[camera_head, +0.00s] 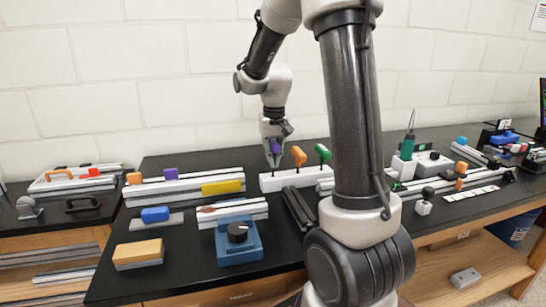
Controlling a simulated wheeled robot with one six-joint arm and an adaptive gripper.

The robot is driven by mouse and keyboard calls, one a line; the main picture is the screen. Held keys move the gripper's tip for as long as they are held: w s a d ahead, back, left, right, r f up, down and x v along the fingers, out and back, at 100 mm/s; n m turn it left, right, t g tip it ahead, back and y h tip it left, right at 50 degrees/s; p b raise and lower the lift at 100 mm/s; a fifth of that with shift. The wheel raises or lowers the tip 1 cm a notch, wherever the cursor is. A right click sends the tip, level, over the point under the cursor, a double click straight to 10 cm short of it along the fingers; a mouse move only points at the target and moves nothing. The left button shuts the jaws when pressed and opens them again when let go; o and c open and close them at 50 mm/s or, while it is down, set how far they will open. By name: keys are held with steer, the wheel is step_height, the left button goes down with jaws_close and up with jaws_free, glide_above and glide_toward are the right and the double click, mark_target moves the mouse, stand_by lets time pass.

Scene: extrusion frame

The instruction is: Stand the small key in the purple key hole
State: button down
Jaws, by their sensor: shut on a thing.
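My gripper (273,143) points down above the left end of a white block (290,180) near the back of the black table. It is shut on a small key with a purple handle (276,148). The key's lower part is small and partly hidden, so I cannot tell whether it touches the block or sits in a hole. A key with an orange handle (298,155) and one with a green handle (322,151) stand upright on the same block, to the right. The purple key hole itself is not distinguishable.
A yellow block (222,187) on rails lies left of the white block. A blue device with a black knob (238,233) stands in front. Dark rails (299,209) lie before the block.

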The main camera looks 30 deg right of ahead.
mark_target(273, 171)
steer(key=shift+f, duration=2.05)
steer(key=c, duration=1.5)
jaws_free()
steer(key=r, duration=1.2)
steer(key=shift+s+a, duration=0.1)
steer(key=shift+s, duration=0.3)
steer(key=s+a+r+n+t, duration=0.1)
steer(key=s, duration=0.6)
steer(key=s+a+r+n+t, duration=0.1)
steer(key=s+a, duration=0.1)
steer(key=s, duration=0.6)
steer(key=s+a+r+n+t, duration=0.1)
steer(key=s+a, duration=0.1)
steer(key=s, duration=0.5)
steer(key=shift+s+t, duration=0.3)
steer(key=shift+s, duration=0.1)
